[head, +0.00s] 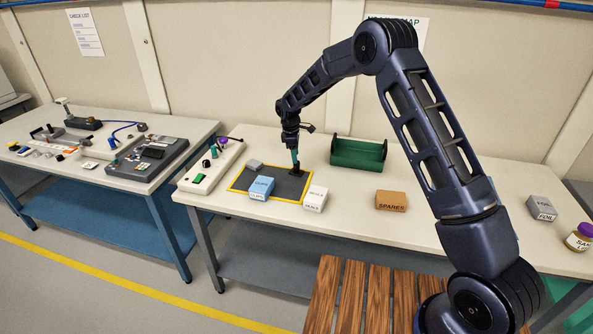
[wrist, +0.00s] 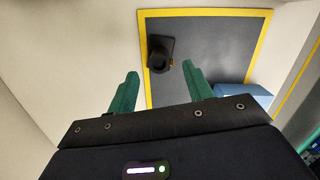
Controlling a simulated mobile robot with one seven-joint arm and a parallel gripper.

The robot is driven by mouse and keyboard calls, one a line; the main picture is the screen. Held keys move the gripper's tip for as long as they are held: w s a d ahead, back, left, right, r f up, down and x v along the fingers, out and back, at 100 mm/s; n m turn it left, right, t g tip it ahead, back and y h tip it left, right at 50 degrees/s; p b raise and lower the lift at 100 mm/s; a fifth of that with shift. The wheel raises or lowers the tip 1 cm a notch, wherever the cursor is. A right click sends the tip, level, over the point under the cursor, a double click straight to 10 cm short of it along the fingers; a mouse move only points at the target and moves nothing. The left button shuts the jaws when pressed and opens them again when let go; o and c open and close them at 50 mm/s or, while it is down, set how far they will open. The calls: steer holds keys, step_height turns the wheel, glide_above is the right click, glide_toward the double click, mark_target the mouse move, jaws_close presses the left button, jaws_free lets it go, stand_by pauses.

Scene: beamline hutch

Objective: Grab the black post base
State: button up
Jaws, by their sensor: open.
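The black post base (head: 295,171) stands on a grey mat with a yellow border (head: 285,187), near the mat's right edge in the head view. In the wrist view the post base (wrist: 160,52) shows as a square foot with a round dark top, near the mat's left border (wrist: 148,90). My gripper (head: 295,156) points down over it in the head view. In the wrist view the two green fingers of my gripper (wrist: 160,70) are apart with nothing between them. The post base lies just beyond the fingertips, roughly centred between them.
A blue box (head: 261,188) and a small grey block (head: 254,164) are on the mat. A white box (head: 315,198) sits at its front right corner. A green open bin (head: 358,154) stands behind to the right. A brown SPARES box (head: 391,201) is farther right.

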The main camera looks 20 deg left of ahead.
mark_target(297, 165)
steer(key=shift+w+d+f, duration=0.1)
steer(key=shift+d+f, duration=0.1)
steer(key=shift+f, duration=1.5)
steer(key=shift+d+f, duration=0.2)
steer(key=shift+f, duration=1.45)
jaws_close()
